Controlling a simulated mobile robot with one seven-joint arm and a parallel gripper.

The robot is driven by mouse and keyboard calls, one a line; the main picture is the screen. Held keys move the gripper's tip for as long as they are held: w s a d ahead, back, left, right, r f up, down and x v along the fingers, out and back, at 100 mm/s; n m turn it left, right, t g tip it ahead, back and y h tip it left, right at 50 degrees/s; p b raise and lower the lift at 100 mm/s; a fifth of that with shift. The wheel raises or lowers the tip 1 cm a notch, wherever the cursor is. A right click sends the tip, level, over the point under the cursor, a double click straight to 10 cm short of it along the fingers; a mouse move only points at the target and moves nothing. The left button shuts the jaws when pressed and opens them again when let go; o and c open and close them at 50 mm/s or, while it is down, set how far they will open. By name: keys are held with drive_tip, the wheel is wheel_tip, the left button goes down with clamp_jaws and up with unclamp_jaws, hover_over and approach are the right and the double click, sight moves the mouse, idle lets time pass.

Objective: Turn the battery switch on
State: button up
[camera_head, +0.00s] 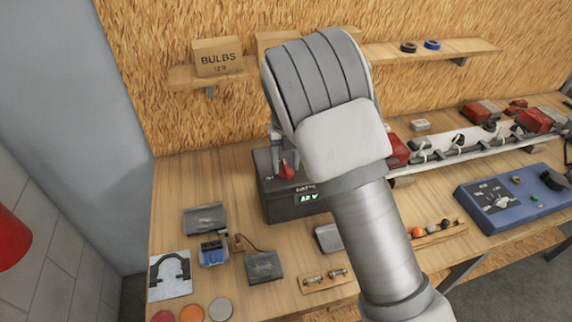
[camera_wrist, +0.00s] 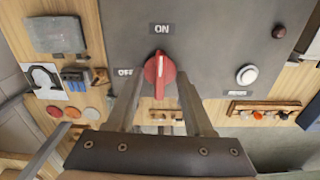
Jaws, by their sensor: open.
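The battery box (camera_head: 280,208) is dark grey, with a lit green display (camera_head: 308,198). Its red switch knob (camera_head: 287,171) also shows in the wrist view (camera_wrist: 159,73). There the knob's handle stands upright, its white line pointing up at the ON label (camera_wrist: 161,29). The OFF label (camera_wrist: 125,72) is to its left. My gripper (camera_wrist: 160,84) is open, one finger on each side of the knob. I cannot tell whether either finger touches it. In the head view, my arm hides most of my gripper (camera_head: 277,150).
In the wrist view, a white button (camera_wrist: 247,75) and a dark red lamp (camera_wrist: 279,32) are right of the knob. A blue device (camera_head: 515,200) stands at the right of the bench. Small parts lie at front left. A shelf with a BULBS box (camera_head: 217,57) hangs behind.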

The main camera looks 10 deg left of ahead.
wheel_tip(320, 180, up, 4)
drive_tip(key=p, duration=0.3)
drive_tip(key=shift+r+p, duration=0.2)
drive_tip(key=shift+p, duration=0.15)
drive_tip(key=shift+r, duration=0.85)
